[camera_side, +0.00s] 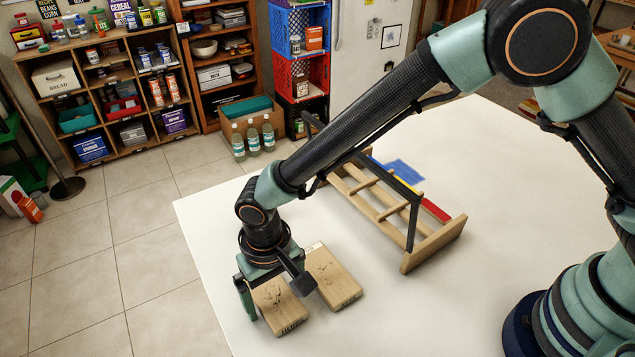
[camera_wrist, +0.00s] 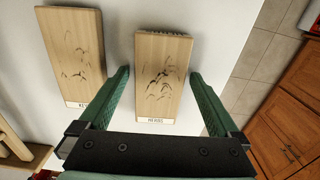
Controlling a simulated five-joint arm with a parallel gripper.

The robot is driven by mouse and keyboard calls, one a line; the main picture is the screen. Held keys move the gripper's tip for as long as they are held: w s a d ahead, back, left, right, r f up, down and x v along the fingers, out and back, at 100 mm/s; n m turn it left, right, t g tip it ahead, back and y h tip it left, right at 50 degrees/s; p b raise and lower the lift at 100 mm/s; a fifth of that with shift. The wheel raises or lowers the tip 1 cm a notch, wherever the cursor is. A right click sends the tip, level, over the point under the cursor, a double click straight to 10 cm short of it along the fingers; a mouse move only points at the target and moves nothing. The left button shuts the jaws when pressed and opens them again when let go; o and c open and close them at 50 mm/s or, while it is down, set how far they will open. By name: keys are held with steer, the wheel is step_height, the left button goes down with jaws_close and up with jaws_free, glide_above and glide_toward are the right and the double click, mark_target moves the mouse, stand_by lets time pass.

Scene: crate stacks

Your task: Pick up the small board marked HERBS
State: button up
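The small wooden board marked HERBS (camera_wrist: 160,75) lies flat on the white table, with dark line drawings on its face and a pale label on its near edge; the label is small but appears to read HERBS. The same board shows in the side view (camera_side: 279,304), under my gripper. My gripper (camera_wrist: 158,78) is open, with one green finger on each side of this board and a visible gap on both sides. It also shows in the side view (camera_side: 274,290). I cannot tell exactly how far the fingertips are above the table.
A second similar board (camera_side: 333,277), its label partly hidden, lies beside it and shows at left in the wrist view (camera_wrist: 72,55). A wooden rack (camera_side: 435,247) with slots and coloured strips stands farther back. The table (camera_side: 375,325) is clear in front.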

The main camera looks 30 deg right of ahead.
steer(key=c, duration=1.1)
steer(key=shift+c, duration=0.2)
steer(key=shift+r, duration=0.15)
